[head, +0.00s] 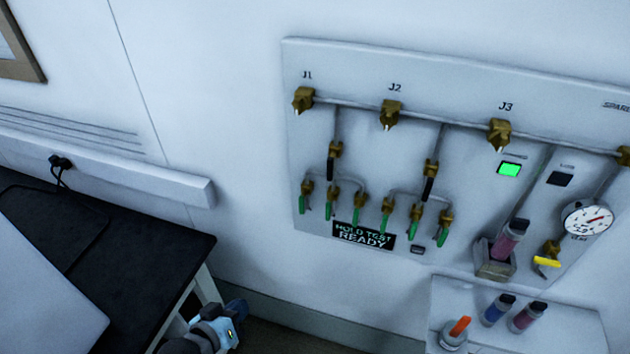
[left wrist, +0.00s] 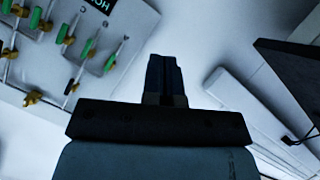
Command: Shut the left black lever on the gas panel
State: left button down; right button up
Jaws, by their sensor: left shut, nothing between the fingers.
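The gas panel (head: 312,130) is on the wall. Its left black lever (head: 330,169) hangs down from a brass valve, in line with the pipe below J1. A second black lever (head: 428,188) hangs similarly below J2. My left gripper (head: 238,308) is low in the head view, below and left of the panel, apart from it and touching no lever. In the left wrist view the fingers of my left gripper (left wrist: 165,75) are together and empty. The panel shows at upper left there, upside down. My right gripper is in neither view.
Several green levers (head: 305,204) hang just below the black ones, beside a "HOLD TEST READY" sign (head: 363,236). A dark-topped table (head: 150,245) stands at left. A small shelf (head: 560,325) with vials is below the panel at right.

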pick_arm(q)
jog(key=w+d+r+n+g+h+b, duration=0.1)
jog(key=w+r+n+h+b, duration=0.1)
jog(key=w+r, duration=0.5)
jog(key=w+d+r+n+g+h+b, duration=0.1)
jog(key=w+r+n+h+b, duration=0.2)
jog(key=w+r+h, duration=0.4)
notch_tip(320, 180, up, 8)
jog(key=shift+w+d+f+g+h+b, duration=0.1)
jog(key=shift+w+d+g+h+b, duration=0.25)
jog(key=shift+w, duration=0.35)
jog(key=shift+a, duration=0.1)
jog(key=p, duration=0.4)
send_near(330, 169)
jog(key=w+d+f, duration=0.2)
jog(key=w+d, duration=0.3)
jog(key=shift+s+d, duration=0.1)
jog(key=shift+d, duration=0.05)
